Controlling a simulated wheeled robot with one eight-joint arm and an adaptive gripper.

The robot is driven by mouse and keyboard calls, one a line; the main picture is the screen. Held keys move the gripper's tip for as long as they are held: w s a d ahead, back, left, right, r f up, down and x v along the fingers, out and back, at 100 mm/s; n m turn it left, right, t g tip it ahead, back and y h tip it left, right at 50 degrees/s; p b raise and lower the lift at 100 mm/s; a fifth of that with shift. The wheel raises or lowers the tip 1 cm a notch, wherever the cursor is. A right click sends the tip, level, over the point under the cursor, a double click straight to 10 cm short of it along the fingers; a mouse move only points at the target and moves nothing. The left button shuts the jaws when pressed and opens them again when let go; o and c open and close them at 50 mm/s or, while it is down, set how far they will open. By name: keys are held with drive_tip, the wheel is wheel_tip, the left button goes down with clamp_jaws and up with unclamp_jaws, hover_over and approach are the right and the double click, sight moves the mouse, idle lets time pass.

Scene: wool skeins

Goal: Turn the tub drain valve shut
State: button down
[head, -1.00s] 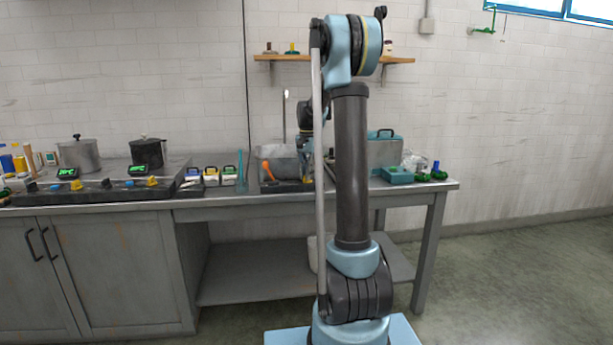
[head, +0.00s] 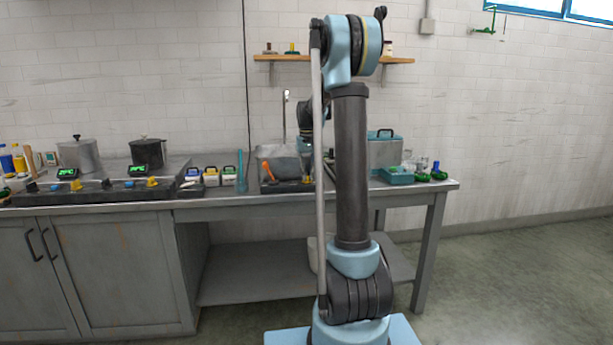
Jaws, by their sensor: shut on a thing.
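The grey tub (head: 284,166) stands on a dark base on the bench, just left of my upright arm link. An orange handle-like piece (head: 268,172) leans at its front left. A small yellow piece (head: 307,180) at its front right looks like the drain valve handle, but it is too small to tell which way it is turned. My gripper (head: 307,168) points down at the tub's right side, partly hidden by my own arm and rod. It appears shut on the valve handle at the tub's front right; the contact itself is hard to see.
Two pots (head: 148,153) on burners with green displays stand to the left. Small coloured tubs (head: 211,177) and a blue cylinder (head: 241,171) stand close left of the tub. A teal-lidded box (head: 384,150) and small items stand right. A shelf (head: 285,57) hangs above.

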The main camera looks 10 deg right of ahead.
drive_tip(key=shift+w, duration=0.1)
idle(0.5)
drive_tip(key=c, duration=1.9)
unclamp_jaws()
wheel_tip(320, 180, up, 12)
drive_tip(key=shift+f, duration=0.1)
